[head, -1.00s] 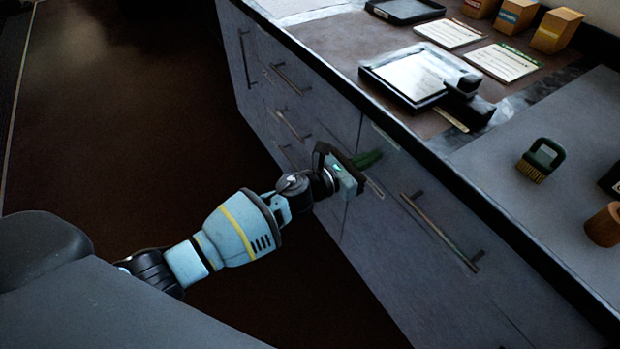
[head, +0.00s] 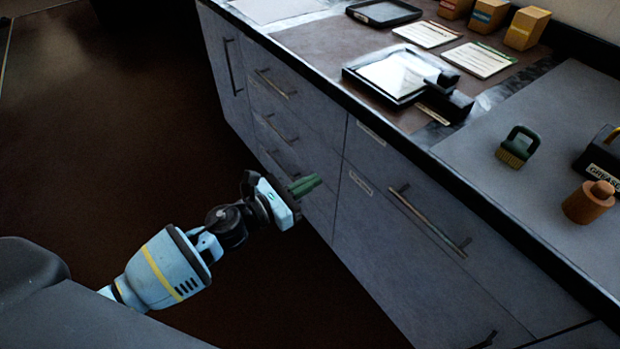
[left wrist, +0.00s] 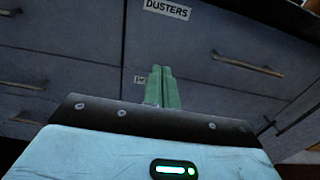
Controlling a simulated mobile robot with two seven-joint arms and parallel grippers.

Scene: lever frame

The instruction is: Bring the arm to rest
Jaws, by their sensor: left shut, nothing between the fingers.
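My left arm comes in from the lower left in the head view, a light blue link with a yellow band. My left gripper (head: 305,186) has green fingers that are shut with nothing between them. It is in front of the grey drawer fronts, low beside the cabinet; the head view does not show clearly how large the gap is. In the left wrist view the closed green fingers (left wrist: 163,86) point toward the drawer fronts, below a label reading DUSTERS (left wrist: 168,9). My right gripper is not in either view.
The grey cabinet (head: 370,215) with bar handles (head: 428,222) runs along the right. On its top are a black tray (head: 385,12), cards, a green-handled brush (head: 518,147), a wooden piece (head: 588,203) and several orange boxes. Dark floor at left is clear.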

